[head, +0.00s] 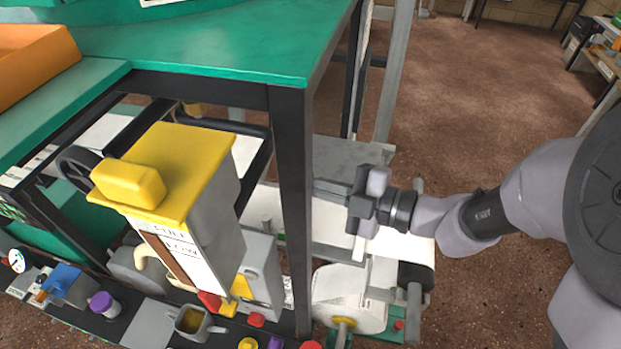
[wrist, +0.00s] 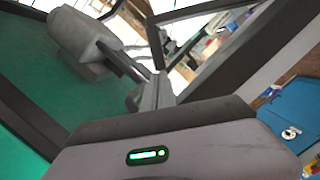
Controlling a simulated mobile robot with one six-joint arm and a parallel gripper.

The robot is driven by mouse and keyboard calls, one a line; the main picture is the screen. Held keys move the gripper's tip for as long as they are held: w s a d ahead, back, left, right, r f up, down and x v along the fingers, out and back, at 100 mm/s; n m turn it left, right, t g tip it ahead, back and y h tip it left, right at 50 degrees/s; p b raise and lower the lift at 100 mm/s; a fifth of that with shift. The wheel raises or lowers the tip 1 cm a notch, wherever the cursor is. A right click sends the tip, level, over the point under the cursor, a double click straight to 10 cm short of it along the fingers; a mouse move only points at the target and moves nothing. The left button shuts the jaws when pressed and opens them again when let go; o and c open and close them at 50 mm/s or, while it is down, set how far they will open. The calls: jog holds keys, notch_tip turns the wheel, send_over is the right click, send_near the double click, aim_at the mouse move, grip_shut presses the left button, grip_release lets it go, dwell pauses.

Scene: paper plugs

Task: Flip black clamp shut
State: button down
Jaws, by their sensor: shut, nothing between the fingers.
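My gripper (head: 320,188) is shut and empty in the head view. Its fingers point left, just right of the black frame post, above the white paper web. In the wrist view the closed fingers (wrist: 158,92) point up the picture, towards a dark bar. A grey rounded body with a dark arm (wrist: 88,42) lies to their upper left; I cannot tell whether it touches them. I cannot make out the black clamp for certain in either view, so whether it is open or shut does not show.
The black post (head: 293,200) and green tabletop (head: 230,45) stand close left of my gripper. A yellow-topped grey machine (head: 185,165) is farther left. A white paper roll (head: 348,300) sits below my gripper. The brown floor behind is open.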

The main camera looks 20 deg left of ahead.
jog(key=w+f+m+p, duration=0.1)
jog(key=w+f+p, duration=0.2)
jog(key=w+p, duration=0.1)
jog(key=w+a+f+m+p, duration=0.1)
jog(key=w+f+p, duration=0.3)
jog(key=w, duration=0.1)
jog(key=w+f+m+g+p, duration=0.1)
jog(key=w+f+m+p, duration=0.1)
jog(key=w+f+p, duration=0.1)
jog(key=shift+w+a+f+h+p, duration=0.1)
jog(key=shift+w+a+h+p, duration=0.1)
jog(key=shift+w+p, duration=0.3)
jog(key=shift+w+a+f+h+p, duration=0.1)
jog(key=shift+w+h+p, duration=0.15)
jog(key=shift+w, duration=0.35)
jog(key=shift+f, duration=0.25)
jog(key=shift+s+d+f, duration=0.1)
jog(key=shift+f, duration=0.05)
jog(key=p+v, duration=0.1)
jog(key=v, duration=1.6)
jog(key=shift+w+d+r, duration=0.2)
jog(key=shift+w+r, duration=0.05)
jog(key=shift+r, duration=0.05)
